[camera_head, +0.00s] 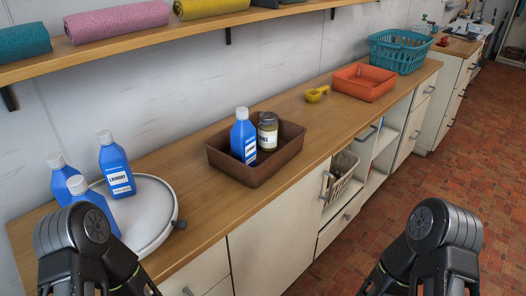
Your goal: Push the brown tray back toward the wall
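The brown tray (270,174) stands on the wooden counter in the middle of the view, near the counter's front edge. A strip of bare counter lies between it and the wall. It holds a blue bottle (244,140) and a jar (268,134), both upright. Parts of my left arm show at the bottom left and parts of my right arm at the bottom right, both in front of the counter and well apart from the tray. The fingertips of both grippers are out of the frame.
A round white turntable (152,204) with several blue bottles stands left of the tray. A yellow object (317,95), an orange tray (364,83) and a teal basket (400,50) stand farther right on the counter (170,157). A shelf with rolled towels (117,21) hangs above.

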